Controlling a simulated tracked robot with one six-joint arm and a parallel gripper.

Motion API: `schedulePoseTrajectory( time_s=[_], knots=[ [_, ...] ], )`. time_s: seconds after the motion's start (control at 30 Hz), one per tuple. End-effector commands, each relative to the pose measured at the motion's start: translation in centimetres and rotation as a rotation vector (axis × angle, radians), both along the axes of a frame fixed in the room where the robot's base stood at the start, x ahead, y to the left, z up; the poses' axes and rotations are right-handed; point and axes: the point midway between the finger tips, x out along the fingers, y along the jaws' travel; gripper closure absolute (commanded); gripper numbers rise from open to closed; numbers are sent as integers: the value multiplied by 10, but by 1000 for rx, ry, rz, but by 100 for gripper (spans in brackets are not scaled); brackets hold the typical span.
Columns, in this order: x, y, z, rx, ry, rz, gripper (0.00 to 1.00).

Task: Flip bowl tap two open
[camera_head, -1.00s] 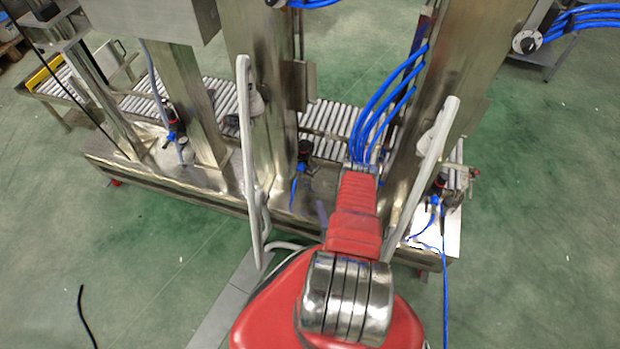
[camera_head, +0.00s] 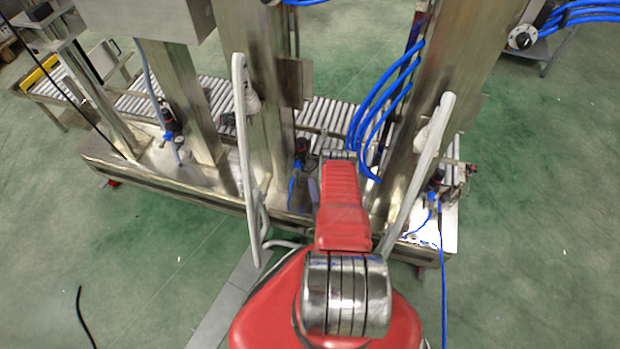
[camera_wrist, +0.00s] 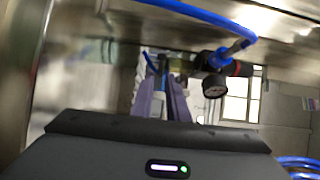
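In the wrist view, my gripper (camera_wrist: 161,82) shows two purple-grey fingers with a narrow gap between their tips, and I see nothing held. Just right of the tips is a dark air fitting with a red ring and a round gauge (camera_wrist: 213,86). A blue hose (camera_wrist: 205,15) curves into its top. In the head view, a dark fitting with a blue hose (camera_head: 302,150) stands at the foot of the middle column, left of my arm. My red arm hides most of my gripper there. I cannot tell which part is bowl tap two or its state.
Steel columns rise on either side of my arm, the right one (camera_head: 420,130) close by. Pale rails (camera_head: 244,160) stand in front. Blue hoses (camera_head: 385,110) hang to the right. A roller conveyor (camera_head: 328,115) runs behind. The green floor at left is mostly clear.

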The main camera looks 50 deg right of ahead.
Motion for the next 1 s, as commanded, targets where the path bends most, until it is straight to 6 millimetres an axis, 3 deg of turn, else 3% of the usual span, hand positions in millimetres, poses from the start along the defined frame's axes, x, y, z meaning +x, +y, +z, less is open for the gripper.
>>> schedulePoseTrajectory(
  time_s=[0.33, 0.67, 0.87, 1.0],
  knots=[
    [35, -22, 0, -1, -1, 0, 86],
    [38, -24, 0, 1, -1, 0, 86],
    [38, -24, 0, 0, 0, 0, 99],
    [38, -24, 0, 1, 0, 0, 100]
  ],
)
